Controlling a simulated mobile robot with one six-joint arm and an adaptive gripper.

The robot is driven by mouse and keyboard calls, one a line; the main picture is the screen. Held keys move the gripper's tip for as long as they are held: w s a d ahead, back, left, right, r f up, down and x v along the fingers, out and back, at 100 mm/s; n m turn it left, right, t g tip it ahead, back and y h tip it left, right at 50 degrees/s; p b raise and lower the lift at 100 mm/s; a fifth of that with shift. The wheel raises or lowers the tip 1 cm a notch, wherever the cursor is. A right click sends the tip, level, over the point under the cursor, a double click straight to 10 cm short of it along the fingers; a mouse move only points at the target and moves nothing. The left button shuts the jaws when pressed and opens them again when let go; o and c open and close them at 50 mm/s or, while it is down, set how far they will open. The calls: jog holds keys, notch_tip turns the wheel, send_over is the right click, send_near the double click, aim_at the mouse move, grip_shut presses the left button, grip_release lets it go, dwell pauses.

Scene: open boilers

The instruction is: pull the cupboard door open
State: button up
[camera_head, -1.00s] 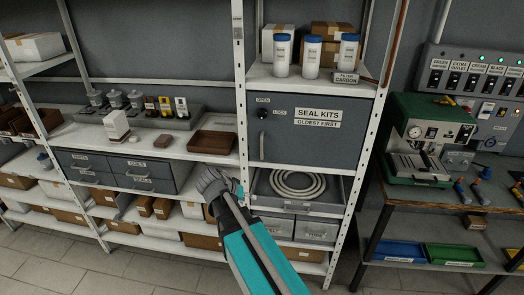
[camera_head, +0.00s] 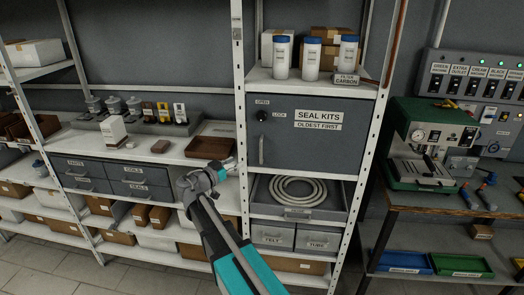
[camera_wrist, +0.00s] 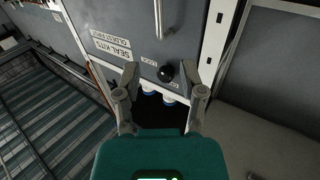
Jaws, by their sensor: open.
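The cupboard door (camera_head: 318,145) is a grey panel labelled SEAL KITS, and it is closed. An upright bar handle (camera_head: 261,150) sits near its left edge, with a black round knob (camera_head: 262,115) above it beside the OPEN and LOCK labels. My gripper (camera_head: 230,163) is left of the handle, in front of the shelf post and apart from the door. In the wrist view the door appears upside down, with the knob (camera_wrist: 165,73) seen between the fingers of my open, empty gripper (camera_wrist: 165,82). The handle (camera_wrist: 158,20) shows farther up there.
White shelf posts (camera_head: 242,120) frame the cupboard. White jars with blue lids (camera_head: 312,58) stand above it. A drawer with coiled hose (camera_head: 298,190) is below. A brown tray (camera_head: 210,147) lies behind my gripper. A bench with a green machine (camera_head: 430,140) stands right.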

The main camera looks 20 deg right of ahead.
jog(key=shift+d, duration=0.1)
send_over(261, 161)
jog(key=shift+w+d, duration=0.15)
jog(key=shift+w, duration=0.1)
dwell(0.8)
